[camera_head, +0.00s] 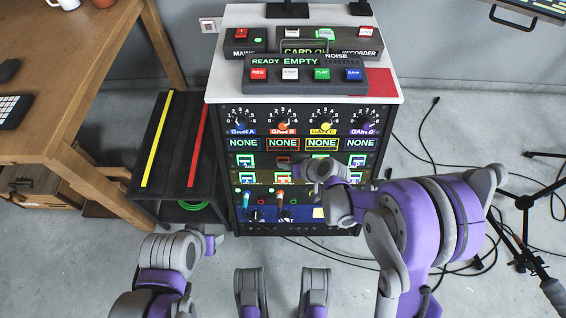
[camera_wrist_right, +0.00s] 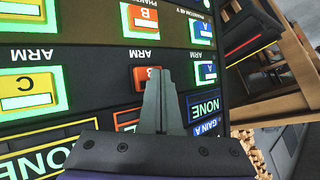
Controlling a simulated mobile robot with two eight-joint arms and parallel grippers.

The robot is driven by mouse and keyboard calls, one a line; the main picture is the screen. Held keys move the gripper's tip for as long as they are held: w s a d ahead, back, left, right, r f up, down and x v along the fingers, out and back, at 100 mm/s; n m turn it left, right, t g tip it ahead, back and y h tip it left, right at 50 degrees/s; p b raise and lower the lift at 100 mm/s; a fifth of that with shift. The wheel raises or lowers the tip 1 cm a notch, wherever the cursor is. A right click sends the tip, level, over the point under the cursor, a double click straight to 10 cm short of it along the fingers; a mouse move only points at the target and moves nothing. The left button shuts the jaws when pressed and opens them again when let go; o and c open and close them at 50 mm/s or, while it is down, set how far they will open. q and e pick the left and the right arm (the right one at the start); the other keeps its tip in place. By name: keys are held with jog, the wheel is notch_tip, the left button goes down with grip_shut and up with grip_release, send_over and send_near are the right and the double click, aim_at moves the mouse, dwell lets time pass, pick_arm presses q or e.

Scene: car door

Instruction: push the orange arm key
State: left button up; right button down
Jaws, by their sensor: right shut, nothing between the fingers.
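The orange arm key, marked B, is a small orange-red block on the dark panel. It shows in the head view (camera_head: 283,161) in the row under the NONE displays and in the right wrist view (camera_wrist_right: 143,77), partly covered by my fingers. Its surround is dark, while the keys beside it have bright green frames. My right gripper (camera_wrist_right: 160,73) is shut and empty, with its tips over the edge of this key; whether they touch it I cannot tell. It also shows in the head view (camera_head: 301,167). My left gripper (camera_head: 213,240) hangs low, left of the panel; its fingers are unclear.
A blue arm key (camera_wrist_right: 199,74) and a yellow arm key (camera_wrist_right: 27,91) flank the orange one. A second orange B key (camera_wrist_right: 146,18) lies in the phantom row. A black side cart (camera_head: 160,150) and a wooden table (camera_head: 75,75) stand left; cables lie right.

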dwell(0.4)
jog(key=shift+s+r, duration=0.1)
jog(key=shift+s, duration=0.4)
jog(key=s, duration=0.1)
jog(key=s+r, duration=0.1)
jog(key=s, duration=0.1)
jog(key=s+r+p, duration=0.1)
jog(key=s, duration=0.1)
jog(key=shift+s, duration=0.25)
